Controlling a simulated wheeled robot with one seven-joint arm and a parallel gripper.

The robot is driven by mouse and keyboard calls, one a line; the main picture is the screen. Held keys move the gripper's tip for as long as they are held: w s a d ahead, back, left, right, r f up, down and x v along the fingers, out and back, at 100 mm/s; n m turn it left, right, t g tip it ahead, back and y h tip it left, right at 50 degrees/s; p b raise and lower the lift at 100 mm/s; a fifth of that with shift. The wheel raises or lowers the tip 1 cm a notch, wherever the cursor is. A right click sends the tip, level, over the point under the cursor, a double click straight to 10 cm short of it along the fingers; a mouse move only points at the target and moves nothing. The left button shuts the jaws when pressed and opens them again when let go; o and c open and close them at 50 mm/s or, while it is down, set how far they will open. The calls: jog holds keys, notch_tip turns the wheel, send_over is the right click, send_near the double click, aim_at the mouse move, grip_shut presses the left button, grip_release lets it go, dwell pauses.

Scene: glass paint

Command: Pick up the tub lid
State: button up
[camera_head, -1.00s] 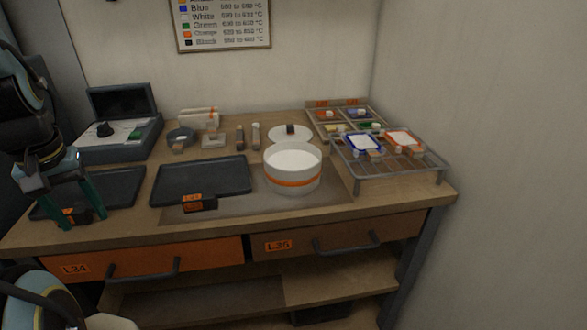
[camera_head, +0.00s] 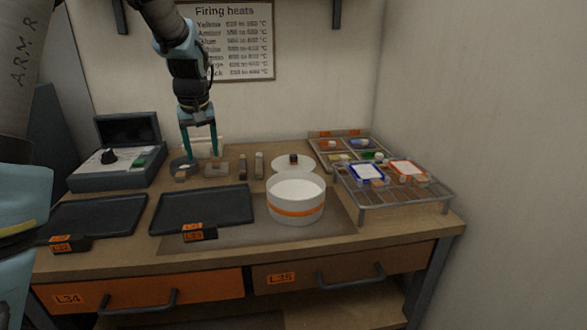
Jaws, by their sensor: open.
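Two dark trays (camera_head: 172,215) lie at the front left. A wire rack (camera_head: 405,190) with colored tiles stands at right, a sectioned tray (camera_head: 345,137) behind it. Small blocks (camera_head: 258,163) stand between my gripper and the lid. A grey box (camera_head: 112,172) sits at back left.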

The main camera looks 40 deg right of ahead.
jog(key=s+d+m, duration=0.1)
jog(key=d, duration=1.3)
jog(key=t+h, duration=0.1)
send_near(294, 156)
jog(key=f, duration=0.2)
jog(key=f+m, duration=0.1)
jog(key=shift+w+d+f+p, duration=0.2)
jog(key=shift+d+f+p, duration=0.05)
jog(key=shift+d+p, duration=0.05)
jog(key=shift+w+p+x, duration=0.2)
jog(key=shift+p+x, duration=0.5)
jog(key=shift+x, duration=0.8)
jog(key=shift+w+p+x, duration=0.2)
jog(key=shift+p+x, duration=0.45)
jog(key=shift+x, duration=0.85)
jog(key=shift+r, duration=0.15)
grip_shut()
